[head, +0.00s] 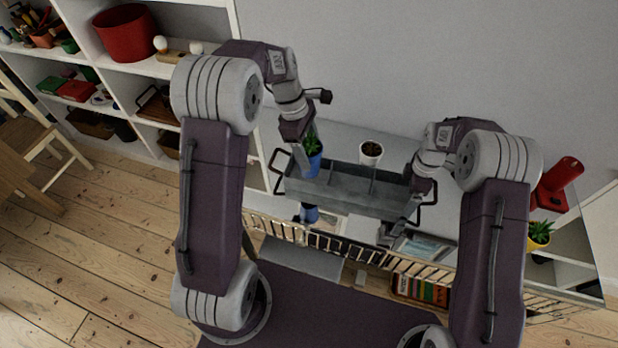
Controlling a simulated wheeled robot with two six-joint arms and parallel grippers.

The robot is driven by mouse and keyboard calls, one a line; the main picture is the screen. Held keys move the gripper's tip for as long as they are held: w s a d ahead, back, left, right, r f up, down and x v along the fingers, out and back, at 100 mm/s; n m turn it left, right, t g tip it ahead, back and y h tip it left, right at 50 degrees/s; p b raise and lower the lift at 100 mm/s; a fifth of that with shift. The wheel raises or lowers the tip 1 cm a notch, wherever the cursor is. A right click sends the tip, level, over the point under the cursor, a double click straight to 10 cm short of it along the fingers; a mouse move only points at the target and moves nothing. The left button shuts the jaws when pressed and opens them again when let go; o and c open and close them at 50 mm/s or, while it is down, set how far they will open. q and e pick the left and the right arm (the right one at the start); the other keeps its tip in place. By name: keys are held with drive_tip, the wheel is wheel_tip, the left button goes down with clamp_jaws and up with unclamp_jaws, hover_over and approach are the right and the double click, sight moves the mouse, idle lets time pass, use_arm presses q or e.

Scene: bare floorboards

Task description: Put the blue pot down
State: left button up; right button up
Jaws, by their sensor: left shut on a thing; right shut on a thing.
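The blue pot (312,168) with a green plant stands tilted in the picture at the left part of the grey crate (375,200). My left gripper (302,157) is shut on the blue pot at its left side. How far the pot's base is from the crate floor is hidden. My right gripper (398,222) is at the crate's right end, pointing down to its front side. It looks shut on the crate there, though the contact is hard to see.
A white pot (371,150) is at the crate's back edge; whether it is inside cannot be told. A red object (556,190) and a yellow pot (539,235) stand at the right. A metal rail (340,245) runs in front. White shelves (215,50) stand at the left.

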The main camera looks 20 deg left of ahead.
use_arm(q)
drive_tip(key=w+n, duration=0.1)
drive_tip(key=n, duration=0.1)
drive_tip(key=w+r+n+t, duration=0.1)
drive_tip(key=n, duration=0.1)
drive_tip(key=w+a+n, duration=0.1)
drive_tip(key=n, duration=0.1)
drive_tip(key=shift+r+t, duration=0.35)
drive_tip(key=shift+t, duration=0.05)
wheel_tip(320, 180, down, 10)
drive_tip(key=shift+f, duration=0.1)
drive_tip(key=o, duration=1.9)
